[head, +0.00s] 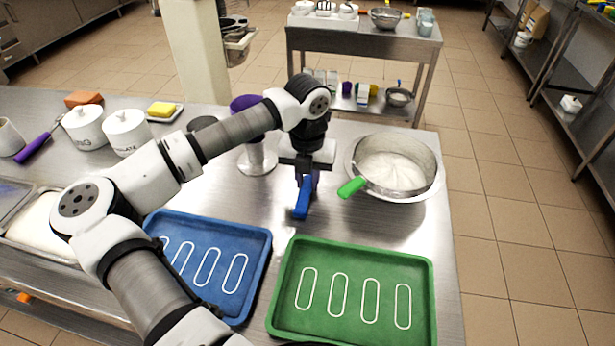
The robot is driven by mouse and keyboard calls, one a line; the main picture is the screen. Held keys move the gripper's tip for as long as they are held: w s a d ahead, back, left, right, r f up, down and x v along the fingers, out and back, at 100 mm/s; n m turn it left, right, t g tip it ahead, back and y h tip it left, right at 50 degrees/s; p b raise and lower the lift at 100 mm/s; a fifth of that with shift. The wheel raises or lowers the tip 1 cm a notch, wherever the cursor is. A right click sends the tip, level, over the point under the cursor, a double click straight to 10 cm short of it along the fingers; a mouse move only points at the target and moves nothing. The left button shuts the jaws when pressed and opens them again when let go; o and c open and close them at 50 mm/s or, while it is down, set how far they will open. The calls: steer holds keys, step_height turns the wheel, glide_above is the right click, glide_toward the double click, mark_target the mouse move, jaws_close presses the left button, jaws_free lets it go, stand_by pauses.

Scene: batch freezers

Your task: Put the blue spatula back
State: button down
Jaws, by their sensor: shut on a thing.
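My gripper (306,171) is shut on the blue spatula (301,200) above the steel table, between the trays and the bowl. The spatula's blue part points down toward the front; its other end is hidden by the gripper. A blue tray (262,240) with white outlined slots lies on the left, partly covered by my arm. A green tray (360,249) with similar outlines lies to the right of it. The visible slots in both trays look empty.
A metal bowl (431,180) with white contents stands right of the gripper, a green-handled tool (352,187) leaning in it. A purple-topped metal stand (258,160) is close on the left. White lidded jars (126,133) stand farther left.

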mark_target(307, 184)
steer(key=shift+f, duration=0.2)
steer(key=c, duration=1.3)
jaws_free()
steer(key=shift+r, duration=0.1)
steer(key=shift+o, duration=0.2)
steer(key=shift+r+p, duration=0.3)
step_height(307, 184, up, 12)
steer(key=b, duration=0.3)
steer(key=shift+f+b, duration=0.15)
steer(key=shift+b, duration=0.2)
steer(key=shift+s, duration=0.1)
